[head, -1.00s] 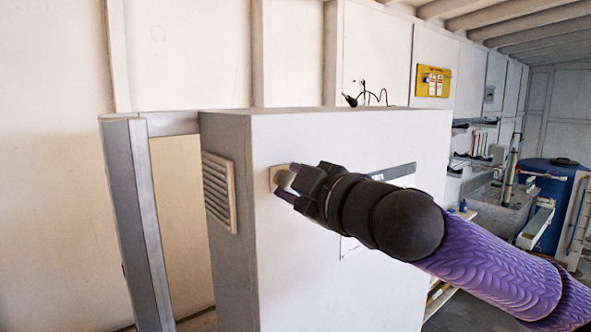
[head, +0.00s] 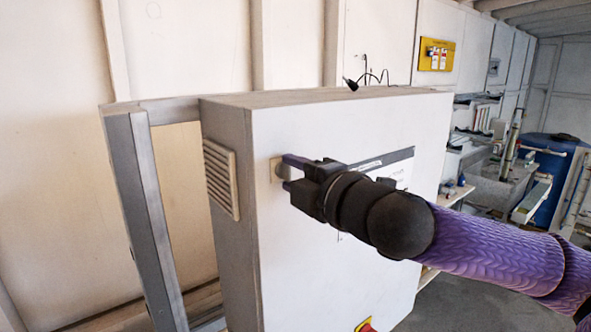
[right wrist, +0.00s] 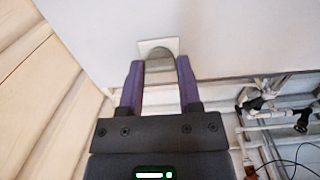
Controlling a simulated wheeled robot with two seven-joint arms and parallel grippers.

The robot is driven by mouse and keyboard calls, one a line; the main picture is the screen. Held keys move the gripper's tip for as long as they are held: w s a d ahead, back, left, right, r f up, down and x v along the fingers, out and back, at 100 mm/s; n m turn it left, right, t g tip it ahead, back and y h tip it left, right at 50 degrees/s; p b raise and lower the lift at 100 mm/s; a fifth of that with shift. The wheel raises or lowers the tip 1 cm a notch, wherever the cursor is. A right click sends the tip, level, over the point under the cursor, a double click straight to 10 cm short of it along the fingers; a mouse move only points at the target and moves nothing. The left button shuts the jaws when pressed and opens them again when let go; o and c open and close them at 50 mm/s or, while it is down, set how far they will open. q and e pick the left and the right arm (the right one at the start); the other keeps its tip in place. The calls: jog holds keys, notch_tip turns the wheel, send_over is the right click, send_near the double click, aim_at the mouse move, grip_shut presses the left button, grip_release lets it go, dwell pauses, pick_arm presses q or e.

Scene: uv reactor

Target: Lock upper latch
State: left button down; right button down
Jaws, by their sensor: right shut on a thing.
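The upper latch (head: 275,170) is a small grey knob on a pale square plate, on the white front of the cabinet near its left edge. My right gripper (head: 287,172) is at the latch, one purple finger above the knob and one below. In the right wrist view, the rounded latch knob (right wrist: 160,66) sits between the two finger tips, in front of its plate. The gripper is shut on the knob. The exact contact is partly hidden in the head view. My left gripper is out of view.
The white cabinet (head: 330,270) has a vented grey side and stands beside a grey metal frame (head: 140,200). A red and yellow switch (head: 366,325) shows low on its front. A label (head: 395,168) is partly behind my right arm. A sink and a blue barrel stand at right.

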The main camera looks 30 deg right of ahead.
dwell(0.3)
jog(key=shift+c, duration=1.4)
grip_release()
jog(key=shift+s+f, duration=0.1)
jog(key=shift+s, duration=0.05)
jog(key=s+b, duration=0.8)
jog(key=s, duration=0.1)
jog(key=shift+s+d, duration=0.3)
jog(key=shift+d, duration=0.05)
